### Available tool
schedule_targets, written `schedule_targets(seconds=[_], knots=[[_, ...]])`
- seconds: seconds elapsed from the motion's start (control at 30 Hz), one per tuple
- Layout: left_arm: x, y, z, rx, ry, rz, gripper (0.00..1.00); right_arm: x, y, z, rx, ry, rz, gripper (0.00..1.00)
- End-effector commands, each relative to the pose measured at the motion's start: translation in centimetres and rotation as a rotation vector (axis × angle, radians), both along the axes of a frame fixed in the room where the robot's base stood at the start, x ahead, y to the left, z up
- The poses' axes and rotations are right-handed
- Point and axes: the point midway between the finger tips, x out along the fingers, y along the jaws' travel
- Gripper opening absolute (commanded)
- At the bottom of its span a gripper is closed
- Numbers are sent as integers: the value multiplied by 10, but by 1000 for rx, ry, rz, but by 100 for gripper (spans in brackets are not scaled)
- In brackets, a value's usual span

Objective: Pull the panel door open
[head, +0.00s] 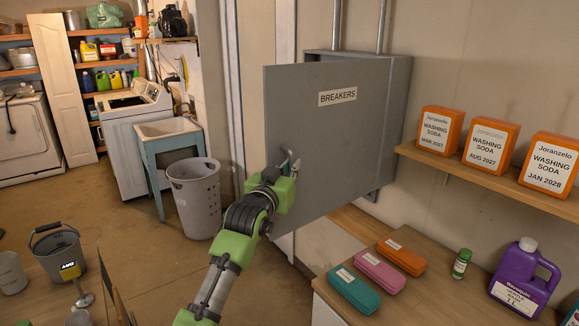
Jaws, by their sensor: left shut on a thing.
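The grey panel door (335,130) carries a "BREAKERS" label and stands partly open, swung out from its grey wall box (392,120). Its free edge is on the left and a dark gap shows at the top between door and box. My left gripper (288,168), green and black, is at the door's left edge, shut on the door's handle (293,162). The fingers are small in view and partly hidden by the gripper body. My right gripper does not show.
A shelf (490,180) with orange washing soda boxes is right of the panel. A laundry basket (196,196) stands left on open floor.

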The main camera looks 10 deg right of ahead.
Motion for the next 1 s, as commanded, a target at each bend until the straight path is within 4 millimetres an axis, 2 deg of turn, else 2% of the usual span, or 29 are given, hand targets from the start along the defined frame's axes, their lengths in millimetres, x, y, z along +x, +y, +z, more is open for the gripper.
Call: schedule_targets(seconds=[0.13, 0.17, 0.63, 0.77, 1.0], knots=[[0, 0, 2, 0, -4, -1, 0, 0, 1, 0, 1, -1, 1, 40], [0, 0, 2, 0, -4, -1, 15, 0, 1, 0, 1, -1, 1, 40], [-5, 3, 0, -1, -3, 0, 15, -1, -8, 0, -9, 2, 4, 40], [-16, 9, 0, -1, -3, 0, 15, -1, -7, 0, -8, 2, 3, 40], [-47, 25, 0, 0, -3, 0, 15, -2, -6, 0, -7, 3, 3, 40]])
